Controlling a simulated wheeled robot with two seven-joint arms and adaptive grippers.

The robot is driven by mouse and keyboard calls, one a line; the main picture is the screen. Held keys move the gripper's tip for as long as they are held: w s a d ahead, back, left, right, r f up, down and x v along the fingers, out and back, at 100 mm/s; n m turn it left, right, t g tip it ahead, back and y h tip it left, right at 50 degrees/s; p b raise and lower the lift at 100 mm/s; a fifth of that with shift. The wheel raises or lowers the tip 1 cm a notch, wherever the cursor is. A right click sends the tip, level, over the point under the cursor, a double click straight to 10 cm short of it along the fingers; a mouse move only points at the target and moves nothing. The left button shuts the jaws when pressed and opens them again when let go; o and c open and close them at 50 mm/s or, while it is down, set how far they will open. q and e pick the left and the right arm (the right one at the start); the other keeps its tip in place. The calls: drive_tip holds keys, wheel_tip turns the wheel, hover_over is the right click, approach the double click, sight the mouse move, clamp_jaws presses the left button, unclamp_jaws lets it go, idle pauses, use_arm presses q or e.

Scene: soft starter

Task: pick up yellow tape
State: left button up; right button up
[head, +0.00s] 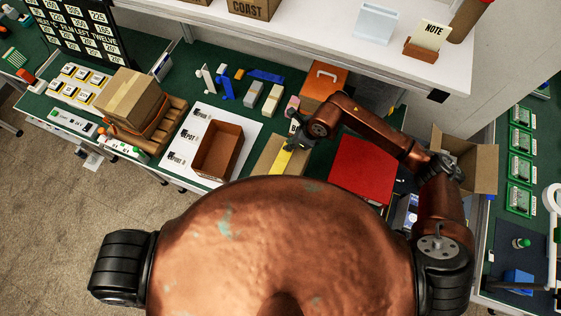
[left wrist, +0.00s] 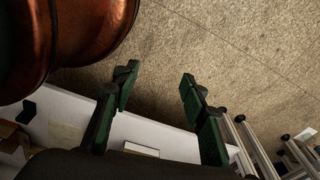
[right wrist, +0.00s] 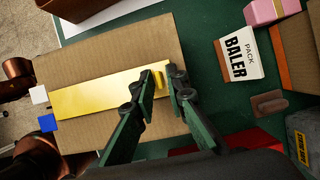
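The yellow tape (head: 283,160) is a flat strip along a brown cardboard piece (head: 263,160) on the green table. In the right wrist view the tape (right wrist: 105,93) runs from the left to my right gripper (right wrist: 165,78). A small upright yellow piece (right wrist: 158,79) at its right end stands between my fingertips, close to the left finger. Some gap shows beside the other finger, so the gripper looks open but narrow. In the head view my right gripper (head: 297,140) is over the strip's far end. My left gripper (left wrist: 157,82) is open and empty, above the floor.
An open brown box (head: 218,150) on a white sheet stands left of the cardboard. A red box (head: 361,170) is close on the right, under my right arm. A white shelf overhangs the back.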

drive_tip(key=c, duration=0.3)
clamp_jaws()
use_arm(q)
drive_tip(key=shift+s, duration=0.85)
use_arm(e)
drive_tip(key=shift+r, duration=0.1)
drive_tip(key=shift+r, duration=0.55)
wheel_tip(320, 180, up, 2)
drive_tip(key=shift+s+d+r+b, duration=0.1)
drive_tip(key=shift+r+b, duration=0.05)
drive_tip(key=shift+b, duration=0.35)
use_arm(q)
drive_tip(key=shift+w+f+b, duration=0.15)
drive_tip(key=shift+f+b, duration=1.85)
drive_tip(key=shift+f, duration=0.55)
use_arm(e)
drive_tip(key=s+d+r, duration=0.8)
drive_tip(key=s+r, duration=0.2)
drive_tip(key=r, duration=0.1)
drive_tip(key=shift+s+d, duration=0.3)
drive_tip(key=shift+s, duration=0.1)
